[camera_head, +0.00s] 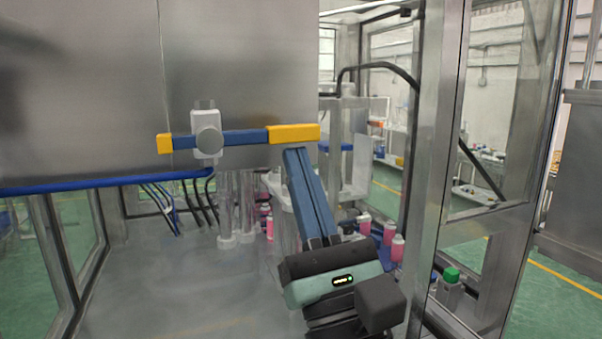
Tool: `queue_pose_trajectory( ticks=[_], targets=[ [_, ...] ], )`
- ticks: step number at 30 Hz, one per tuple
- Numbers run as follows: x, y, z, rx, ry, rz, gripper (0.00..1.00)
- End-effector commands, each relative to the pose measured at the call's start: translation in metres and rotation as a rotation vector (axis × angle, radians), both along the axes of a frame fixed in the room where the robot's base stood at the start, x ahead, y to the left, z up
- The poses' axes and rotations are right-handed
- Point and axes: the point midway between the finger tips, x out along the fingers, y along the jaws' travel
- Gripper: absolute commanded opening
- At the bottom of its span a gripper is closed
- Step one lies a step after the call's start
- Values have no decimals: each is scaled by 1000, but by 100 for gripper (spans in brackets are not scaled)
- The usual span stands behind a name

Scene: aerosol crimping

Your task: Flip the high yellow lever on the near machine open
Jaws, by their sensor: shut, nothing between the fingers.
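The high lever (245,137) is a blue bar with a long yellow grip (293,133) at its right end and a short yellow tip (164,143) at its left. It lies nearly level across a light grey pivot mount (208,140) in front of a steel panel. My gripper (295,151) reaches up from the lower right. Its long blue fingers are shut together with nothing between them. The fingertips are just below the yellow grip in the picture; I cannot tell whether they touch it.
The steel panel (80,90) fills the upper left. Black cables (190,205) hang below its blue edge rail (100,185). Pink bottles (397,248) stand to the right of my arm. A metal frame post (440,130) rises on the right. The grey deck (190,280) at lower left is clear.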

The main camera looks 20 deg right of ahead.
Motion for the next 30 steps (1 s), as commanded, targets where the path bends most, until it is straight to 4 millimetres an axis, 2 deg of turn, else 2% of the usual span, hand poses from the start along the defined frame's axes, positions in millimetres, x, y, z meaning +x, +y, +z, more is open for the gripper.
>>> queue_pose_trajectory(
  ticks=[20, 30],
  targets=[
    [0, -4, 6, -78, 2, -1, 0],
    [-1, -8, 20, -236, 3, -2, 0]
  ],
)
